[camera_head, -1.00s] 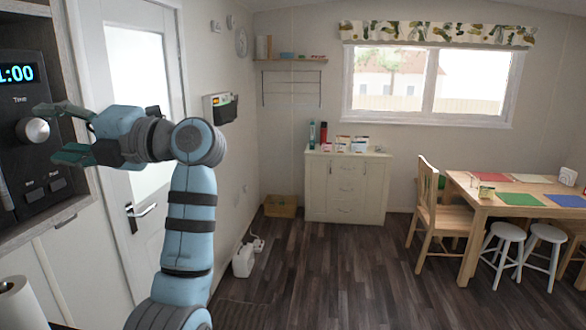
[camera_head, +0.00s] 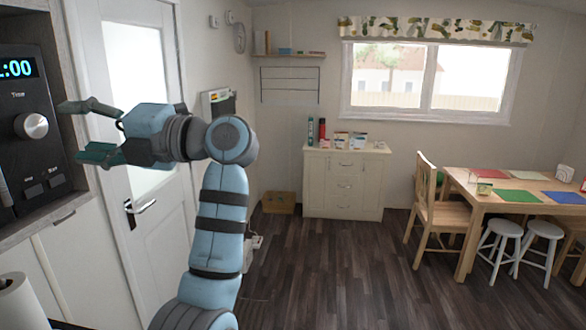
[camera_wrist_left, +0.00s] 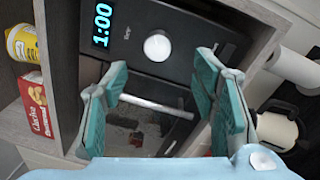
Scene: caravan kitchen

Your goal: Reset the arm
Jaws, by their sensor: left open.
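My left gripper (camera_head: 84,130) is open and empty at the left of the head view, in front of the microwave. Its two fingers are spread apart, one above the other, with a gap between them and the silver knob (camera_head: 31,126). In the left wrist view the open gripper (camera_wrist_left: 160,95) frames the black microwave (camera_wrist_left: 190,45) with its round knob and lit clock reading 1:00. Nothing is between the fingers. My right gripper is in neither view.
The microwave sits in a wall cupboard with a wooden shelf edge (camera_wrist_left: 262,50). A white door (camera_head: 155,235) stands behind my arm. A paper roll (camera_head: 20,300) is at the lower left. A table (camera_head: 530,190) with chairs and stools stands at the right; the middle floor is clear.

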